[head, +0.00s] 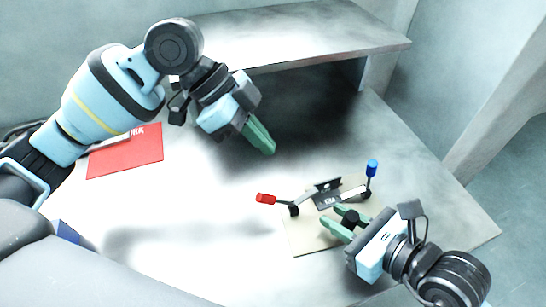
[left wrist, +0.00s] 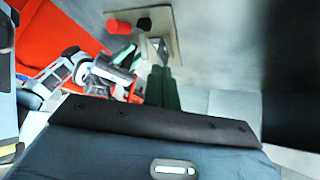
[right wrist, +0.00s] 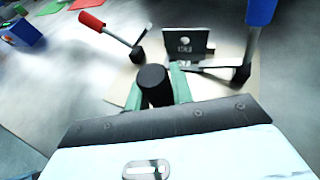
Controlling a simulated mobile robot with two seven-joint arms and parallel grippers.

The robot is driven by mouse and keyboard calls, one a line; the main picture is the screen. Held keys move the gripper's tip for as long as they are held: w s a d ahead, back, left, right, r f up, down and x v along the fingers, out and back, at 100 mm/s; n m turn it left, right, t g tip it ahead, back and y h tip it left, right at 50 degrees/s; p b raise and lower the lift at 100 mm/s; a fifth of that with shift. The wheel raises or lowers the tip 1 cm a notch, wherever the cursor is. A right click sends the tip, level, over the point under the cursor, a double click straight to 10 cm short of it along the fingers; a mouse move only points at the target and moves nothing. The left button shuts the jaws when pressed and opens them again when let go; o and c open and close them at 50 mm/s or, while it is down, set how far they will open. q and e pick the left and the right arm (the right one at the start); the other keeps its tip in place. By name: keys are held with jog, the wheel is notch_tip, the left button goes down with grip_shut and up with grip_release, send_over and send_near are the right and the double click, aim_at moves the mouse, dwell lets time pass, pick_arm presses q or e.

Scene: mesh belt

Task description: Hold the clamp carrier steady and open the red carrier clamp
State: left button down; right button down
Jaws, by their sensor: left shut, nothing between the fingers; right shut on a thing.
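The clamp carrier is a beige board (head: 303,236) on the table, with a dark upright bracket (head: 327,192) in its middle; the bracket also shows in the right wrist view (right wrist: 186,44). The red clamp handle (head: 266,198) points out to the left, low and nearly level in the head view; it also shows in the right wrist view (right wrist: 92,21). The blue clamp handle (head: 372,168) stands upright on the right. My right gripper (head: 340,222) is shut on the carrier's black knob (right wrist: 154,84). My left gripper (head: 268,148) is shut and empty, above the table, up and left of the carrier.
A red sheet (head: 125,158) lies on the table at the left. A raised grey shelf (head: 300,35) spans the back, with shadowed space under it. A blue box (head: 66,232) stands at the near left. The table's middle left is clear.

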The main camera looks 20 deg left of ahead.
pick_arm(q)
jog(key=a+v, duration=0.1)
jog(key=v, duration=0.6)
jog(key=shift+s+f, duration=0.3)
jog(key=shift+f, duration=0.15)
pick_arm(e)
jog(key=c, duration=1.1)
grip_release()
jog(key=shift+s+d, duration=0.1)
jog(key=v, duration=0.7)
jog(key=shift+d+r, duration=0.1)
